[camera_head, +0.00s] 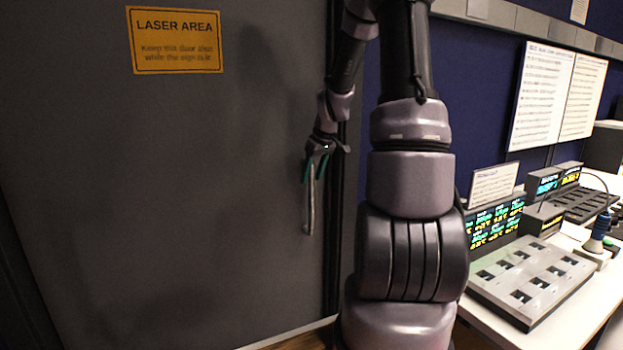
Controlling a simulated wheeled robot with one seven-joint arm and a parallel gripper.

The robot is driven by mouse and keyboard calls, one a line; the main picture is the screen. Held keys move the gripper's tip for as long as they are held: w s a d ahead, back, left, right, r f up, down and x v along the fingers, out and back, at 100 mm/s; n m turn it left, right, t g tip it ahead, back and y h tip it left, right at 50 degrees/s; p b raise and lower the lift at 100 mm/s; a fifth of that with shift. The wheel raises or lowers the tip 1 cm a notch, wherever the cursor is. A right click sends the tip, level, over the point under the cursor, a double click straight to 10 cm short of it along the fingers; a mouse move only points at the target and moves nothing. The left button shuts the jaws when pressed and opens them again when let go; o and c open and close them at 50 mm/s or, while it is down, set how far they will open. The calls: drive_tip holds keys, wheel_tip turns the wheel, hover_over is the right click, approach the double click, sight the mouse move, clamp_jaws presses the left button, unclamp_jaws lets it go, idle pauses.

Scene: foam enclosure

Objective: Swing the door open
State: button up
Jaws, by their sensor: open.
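The door (150,200) is a large dark grey panel filling the left of the head view. A yellow "LASER AREA" sign (175,40) is fixed high on it. A slim vertical metal handle (310,210) is near the door's right edge. My gripper (314,172) is open, pointing down at the handle's upper end, with its teal-lined fingertips around or just in front of it. I cannot tell whether they touch it. The handle's top is hidden by the gripper. The door's right edge is partly behind my arm, and no clear gap shows there.
A white bench (570,322) on the right holds a grey panel of switches (530,278), lit displays (494,222) and other devices. Papers (542,97) hang on the blue wall (470,90) behind. A little wooden floor shows at the bottom. Space before the door looks clear.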

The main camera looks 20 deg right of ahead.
drive_tip(key=shift+w+a+f, duration=0.1)
drive_tip(key=shift+w+f, duration=0.15)
drive_tip(key=shift+f, duration=0.45)
clamp_jaws()
idle(1.0)
